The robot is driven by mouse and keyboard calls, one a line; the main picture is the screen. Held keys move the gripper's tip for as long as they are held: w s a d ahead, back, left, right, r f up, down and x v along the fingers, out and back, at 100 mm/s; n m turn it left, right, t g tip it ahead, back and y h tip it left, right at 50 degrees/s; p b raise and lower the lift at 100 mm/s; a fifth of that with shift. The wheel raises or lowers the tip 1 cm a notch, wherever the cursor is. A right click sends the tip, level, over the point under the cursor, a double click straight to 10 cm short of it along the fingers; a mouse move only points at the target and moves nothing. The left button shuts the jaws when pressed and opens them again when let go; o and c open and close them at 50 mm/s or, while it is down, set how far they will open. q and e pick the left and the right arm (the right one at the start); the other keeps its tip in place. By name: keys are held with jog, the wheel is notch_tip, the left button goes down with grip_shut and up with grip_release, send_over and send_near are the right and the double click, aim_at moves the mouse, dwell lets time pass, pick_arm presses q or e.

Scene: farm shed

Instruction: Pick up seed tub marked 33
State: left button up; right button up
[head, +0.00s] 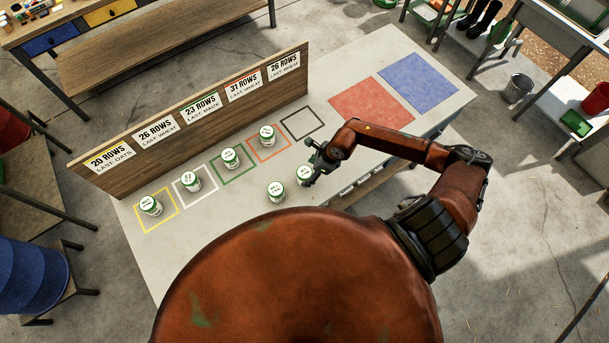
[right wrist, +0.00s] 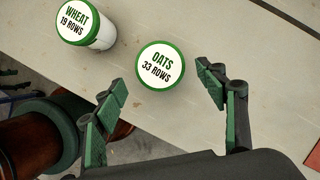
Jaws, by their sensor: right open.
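The seed tub marked 33, a white tub with a green-rimmed lid reading OATS 33 ROWS (right wrist: 161,65), stands upright on the table in the right wrist view. In the head view it appears as the tub (head: 304,174) beside my right gripper (head: 318,163). My right gripper, also seen in the right wrist view (right wrist: 164,88), is open, with its fingers on either side below the tub's lid in the picture. My left gripper is not in view.
Several other tubs (head: 150,205) stand in or near coloured outline squares along a wooden sign board (head: 190,122). A black square (head: 302,124) is empty. Red (head: 371,104) and blue (head: 418,83) mats lie bare at the table's far right.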

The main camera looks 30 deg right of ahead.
aim_at(306, 172)
jog(key=p+x, duration=0.1)
jog(key=x, duration=0.3)
jog(key=shift+w+a+f, duration=0.15)
jog(key=shift+w+f, duration=0.15)
jog(key=shift+c, duration=0.3)
jog(key=c, duration=1.3)
